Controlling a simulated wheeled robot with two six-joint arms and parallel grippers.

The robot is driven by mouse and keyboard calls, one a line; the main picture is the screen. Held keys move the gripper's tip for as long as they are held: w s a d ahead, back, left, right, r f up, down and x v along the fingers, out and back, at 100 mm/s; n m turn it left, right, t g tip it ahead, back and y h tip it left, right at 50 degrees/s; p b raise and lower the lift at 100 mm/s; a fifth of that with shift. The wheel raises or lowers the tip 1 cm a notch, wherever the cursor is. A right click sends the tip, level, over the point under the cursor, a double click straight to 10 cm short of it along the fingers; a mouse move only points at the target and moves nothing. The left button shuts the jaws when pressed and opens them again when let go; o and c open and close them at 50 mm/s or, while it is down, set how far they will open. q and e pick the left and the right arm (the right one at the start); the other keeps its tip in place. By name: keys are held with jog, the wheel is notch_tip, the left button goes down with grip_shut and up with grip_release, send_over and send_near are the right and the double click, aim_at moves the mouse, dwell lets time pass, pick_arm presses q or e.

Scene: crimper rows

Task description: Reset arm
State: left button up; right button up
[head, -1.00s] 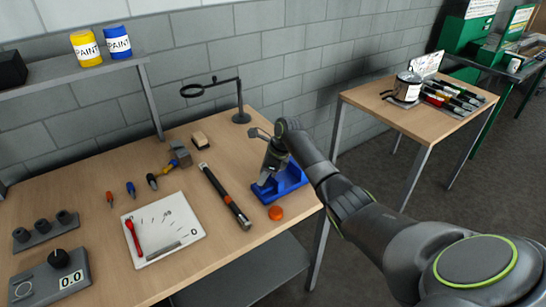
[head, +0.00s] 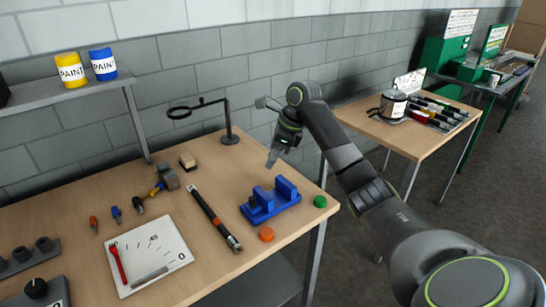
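My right gripper (head: 272,160) is raised above the back right part of the wooden workbench (head: 205,262), apart from the blue fixture (head: 268,212). Its fingers point down and to the left, and I see nothing held between them. They are too small and seen too side-on to tell open from shut. The blue fixture stands on the bench with two upright blocks. An orange button (head: 266,234) is in front of it and a green button (head: 320,201) to its right. My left gripper is out of view.
A magnifier stand (head: 229,138) rises at the back, close to my gripper. A long dark tool (head: 212,216), a white tray (head: 178,243) and a hammer (head: 168,178) lie left of the fixture. A second table (head: 395,138) with a pot stands right.

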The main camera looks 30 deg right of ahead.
dwell(0.4)
jog(key=s+a+f+n+h, duration=0.1)
jog(key=s+a+f+n, duration=0.2)
jog(key=s+f+n, duration=0.55)
jog(key=s+a+f+n+h, duration=0.15)
jog(key=s+f+n, duration=0.35)
jog(key=f, duration=0.7)
jog(key=s+a+f+n+t+h, duration=0.1)
jog(key=s+a+n+h, duration=0.2)
jog(key=s+n, duration=1.6)
jog(key=s+d+f+m+g+b, duration=0.1)
jog(key=s+f+m, duration=0.3)
jog(key=f, duration=0.9)
jog(key=s+d+f+m, duration=0.1)
jog(key=s+f+m, duration=0.2)
jog(key=f, duration=1)
jog(key=s+a+f+g+y+b, duration=0.1)
jog(key=s+f, duration=1.4)
jog(key=f, duration=0.1)
jog(key=shift+a+f+g, duration=0.15)
jog(key=shift+g, duration=0.15)
